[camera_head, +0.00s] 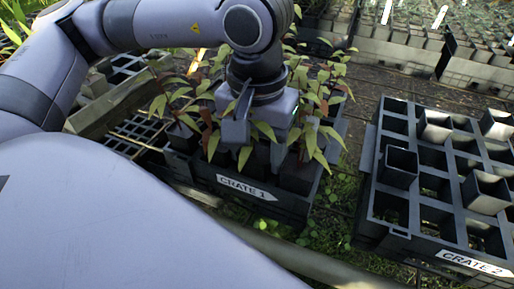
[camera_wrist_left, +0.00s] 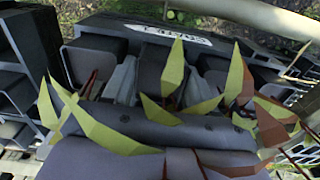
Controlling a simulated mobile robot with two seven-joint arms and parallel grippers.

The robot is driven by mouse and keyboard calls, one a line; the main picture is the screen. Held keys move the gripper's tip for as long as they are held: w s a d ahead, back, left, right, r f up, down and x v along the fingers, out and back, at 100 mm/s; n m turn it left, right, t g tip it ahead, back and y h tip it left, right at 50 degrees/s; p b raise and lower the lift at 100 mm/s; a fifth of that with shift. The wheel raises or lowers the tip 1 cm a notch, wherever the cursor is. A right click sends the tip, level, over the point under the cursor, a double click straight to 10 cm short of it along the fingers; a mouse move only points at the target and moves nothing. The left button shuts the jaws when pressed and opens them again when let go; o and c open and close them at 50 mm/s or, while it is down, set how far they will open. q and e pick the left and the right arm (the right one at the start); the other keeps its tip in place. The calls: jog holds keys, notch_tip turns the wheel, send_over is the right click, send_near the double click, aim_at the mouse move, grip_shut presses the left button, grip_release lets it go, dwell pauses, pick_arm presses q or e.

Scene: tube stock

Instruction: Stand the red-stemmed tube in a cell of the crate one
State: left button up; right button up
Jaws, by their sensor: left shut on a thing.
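My left gripper (camera_head: 257,138) is over crate one (camera_head: 205,168), pointing down among the plants. It is shut on a dark square tube (camera_wrist_left: 151,70), which sits between the pale fingers in the left wrist view. Leaves cover much of this tube and its stem; reddish stems show close by, but I cannot tell for sure which tube each belongs to. How deep the held tube sits in a cell is hidden. Crate one is dark, with a white CRATE 1 label (camera_head: 247,187) on its front. My right gripper is not in view.
Other dark tubes with leafy seedlings (camera_head: 325,90) crowd crate one around the gripper. Crate two (camera_head: 385,238) stands to the right, with several empty grey tubes (camera_head: 400,164) and open cells. Green ground plants (camera_head: 335,205) lie between the crates. Seedling trays line the back.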

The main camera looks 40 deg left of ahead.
pick_arm(q)
jog(key=shift+s+f, duration=0.15)
jog(key=shift+f, duration=0.2)
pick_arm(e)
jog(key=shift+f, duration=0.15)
pick_arm(q)
jog(key=o, duration=1.6)
notch_tip(320, 180, up, 2)
jog(key=shift+r+p, duration=0.1)
jog(key=shift+p, duration=0.2)
notch_tip(320, 180, up, 4)
jog(key=shift+r+p, duration=0.25)
jog(key=shift+p, duration=0.15)
jog(key=shift+r, duration=0.6)
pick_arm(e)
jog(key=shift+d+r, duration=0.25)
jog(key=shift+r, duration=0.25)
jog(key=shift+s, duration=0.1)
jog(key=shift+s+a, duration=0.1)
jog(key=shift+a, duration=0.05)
